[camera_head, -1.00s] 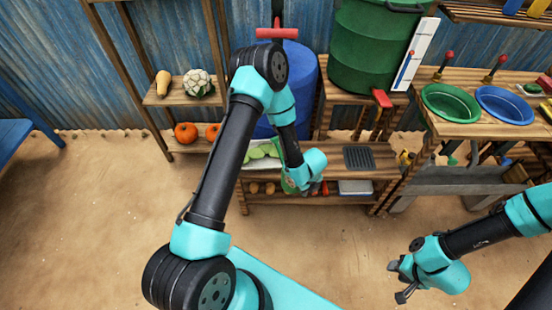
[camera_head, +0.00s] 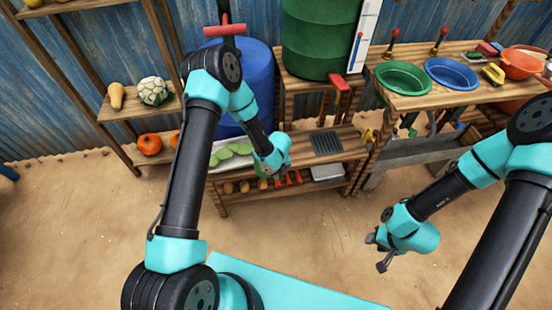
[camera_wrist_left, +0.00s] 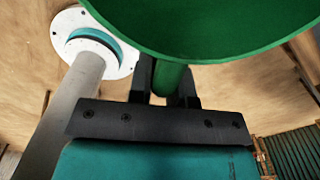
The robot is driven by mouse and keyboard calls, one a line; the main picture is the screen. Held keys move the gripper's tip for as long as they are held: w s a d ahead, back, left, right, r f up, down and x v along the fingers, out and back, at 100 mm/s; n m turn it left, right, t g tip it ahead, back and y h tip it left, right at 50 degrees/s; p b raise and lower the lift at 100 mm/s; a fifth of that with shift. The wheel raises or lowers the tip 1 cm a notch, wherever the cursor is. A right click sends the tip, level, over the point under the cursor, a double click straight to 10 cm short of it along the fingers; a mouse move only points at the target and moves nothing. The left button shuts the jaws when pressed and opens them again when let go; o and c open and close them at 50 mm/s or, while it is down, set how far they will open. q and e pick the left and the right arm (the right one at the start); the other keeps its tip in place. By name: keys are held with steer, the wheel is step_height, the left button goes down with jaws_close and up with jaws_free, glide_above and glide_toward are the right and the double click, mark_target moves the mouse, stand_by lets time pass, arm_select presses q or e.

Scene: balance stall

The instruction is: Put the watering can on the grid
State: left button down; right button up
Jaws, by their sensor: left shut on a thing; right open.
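My left gripper (camera_wrist_left: 168,82) is shut on a green part of the watering can (camera_wrist_left: 215,30), whose wide rounded body fills the top of the left wrist view. In the head view my left wrist (camera_head: 271,153) is over the bench, left of the grid, and hides the fingers and nearly all of the can. The grid (camera_head: 326,143) is a dark slatted square lying bare on the bench top. My right gripper (camera_head: 378,251) is open and empty over the sandy ground in front of the bench.
Green leaves (camera_head: 232,152) lie on the bench left of my wrist. A blue barrel (camera_head: 243,90) and green barrel (camera_head: 318,40) stand behind. A red-handled tap (camera_head: 340,84) juts near the grid's back. A green basin (camera_head: 403,78) and blue basin (camera_head: 451,73) are on the right table.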

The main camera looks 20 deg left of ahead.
arm_select(q)
steer(key=w+a, duration=0.3)
steer(key=w, duration=0.6)
steer(key=shift+w+f, duration=0.2)
steer(key=shift+f, duration=0.25)
steer(key=shift+w, duration=0.1)
steer(key=shift+w+a+f, duration=0.1)
steer(key=shift+w+f, duration=0.1)
steer(key=shift+f, duration=1.75)
steer(key=c, duration=1.1)
jaws_free()
steer(key=shift+o, duration=0.2)
